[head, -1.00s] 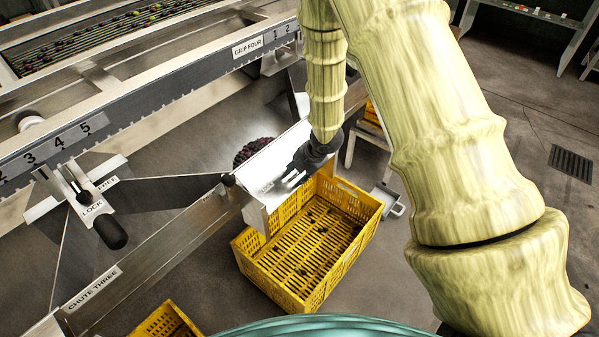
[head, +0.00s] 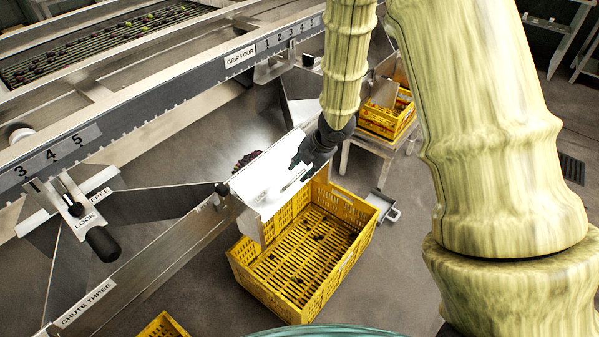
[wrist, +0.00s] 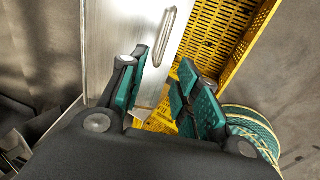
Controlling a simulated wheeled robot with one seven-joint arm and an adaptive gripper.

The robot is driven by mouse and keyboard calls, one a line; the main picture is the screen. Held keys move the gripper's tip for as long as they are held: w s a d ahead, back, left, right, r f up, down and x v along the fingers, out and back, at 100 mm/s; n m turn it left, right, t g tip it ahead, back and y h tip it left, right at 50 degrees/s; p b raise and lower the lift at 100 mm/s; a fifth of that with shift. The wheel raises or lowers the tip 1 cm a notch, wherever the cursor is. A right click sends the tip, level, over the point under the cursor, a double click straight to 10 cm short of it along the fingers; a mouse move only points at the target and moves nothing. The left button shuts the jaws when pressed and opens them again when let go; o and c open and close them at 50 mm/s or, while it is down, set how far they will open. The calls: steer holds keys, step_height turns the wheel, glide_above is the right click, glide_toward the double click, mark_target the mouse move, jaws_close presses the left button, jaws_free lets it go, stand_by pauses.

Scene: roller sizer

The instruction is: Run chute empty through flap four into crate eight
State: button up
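A pale metal flap (head: 272,178) with a slot-shaped handle closes the lower end of a steel chute. Its lettering is too small to read. In the wrist view the flap (wrist: 125,40) and its handle (wrist: 168,32) lie just beyond my fingers. Dark purple fruit (head: 246,159) shows in the chute behind the flap, mostly hidden. A yellow slatted crate (head: 340,262) stands on the floor below the flap, with a few dark fruits on its bottom; no number is readable. My gripper (head: 300,163) is at the flap's right side. Its teal-padded fingers (wrist: 168,88) are apart with nothing held; contact with the flap is unclear.
A LOCK/FREE lever (head: 95,235) and the CHUTE THREE wall (head: 90,300) are at the left. Another yellow crate (head: 385,122) sits on a stand behind my gripper. A small metal pedal (head: 384,207) is right of the floor crate.

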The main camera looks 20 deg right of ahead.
steer(key=shift+v, duration=1.25)
steer(key=s+a+f+m+g+p, duration=0.2)
steer(key=s+a+f+m+p, duration=0.3)
steer(key=s+f+m, duration=0.9)
steer(key=s+f+m+g+h, duration=0.1)
steer(key=s+f+m, duration=0.2)
steer(key=s, duration=0.8)
steer(key=s+f+m+g+h+p, duration=0.1)
steer(key=s+f+m, duration=0.3)
steer(key=s+m, duration=0.3)
steer(key=s, duration=0.3)
steer(key=shift+s, duration=0.4)
steer(key=shift+f, duration=0.1)
